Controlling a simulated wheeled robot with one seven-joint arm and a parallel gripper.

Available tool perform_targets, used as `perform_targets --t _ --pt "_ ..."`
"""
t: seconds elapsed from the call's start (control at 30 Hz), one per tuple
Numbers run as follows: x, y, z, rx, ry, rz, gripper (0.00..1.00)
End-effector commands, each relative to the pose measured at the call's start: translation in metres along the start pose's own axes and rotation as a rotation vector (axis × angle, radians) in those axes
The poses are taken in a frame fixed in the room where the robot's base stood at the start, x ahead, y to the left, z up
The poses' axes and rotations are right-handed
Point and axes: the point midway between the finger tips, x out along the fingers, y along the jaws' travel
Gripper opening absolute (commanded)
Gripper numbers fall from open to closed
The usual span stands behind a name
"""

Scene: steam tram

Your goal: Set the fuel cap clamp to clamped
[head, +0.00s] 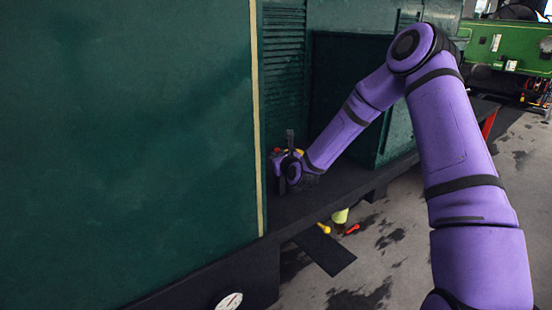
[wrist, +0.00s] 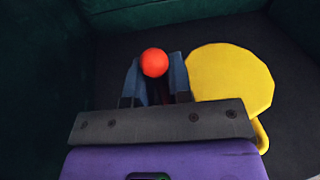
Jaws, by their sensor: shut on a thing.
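The fuel cap (wrist: 232,78) is a yellow disc, seen in the wrist view just right of my gripper. I take the red ball knob (wrist: 154,62) to be the end of the fuel cap clamp's lever. My gripper (wrist: 155,82) is shut on the lever just below the knob, one finger on each side. The lower part of the lever is hidden between the fingers and behind the gripper body. In the head view my gripper (head: 284,158) is small, with bits of the red knob (head: 276,151) and yellow cap (head: 300,152) showing beside it.
A dark green panel (head: 130,140) with a pale edge stands left of my gripper. A dark green box (head: 345,90) stands behind my forearm on the dark running board (head: 340,190). A yellow and a red-handled item (head: 350,229) show below the board. The floor at right is open.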

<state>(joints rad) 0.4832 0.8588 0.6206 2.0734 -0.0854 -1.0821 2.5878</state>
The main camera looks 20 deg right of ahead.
Motion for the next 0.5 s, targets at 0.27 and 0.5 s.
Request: perform_targets --t 0.27,0.5 --pt "0.0007 0.0000 0.0023 0.004 -0.004 0.001 0.00" --pt "0.0006 -0.0001 0.0019 0.004 -0.004 0.001 0.38"
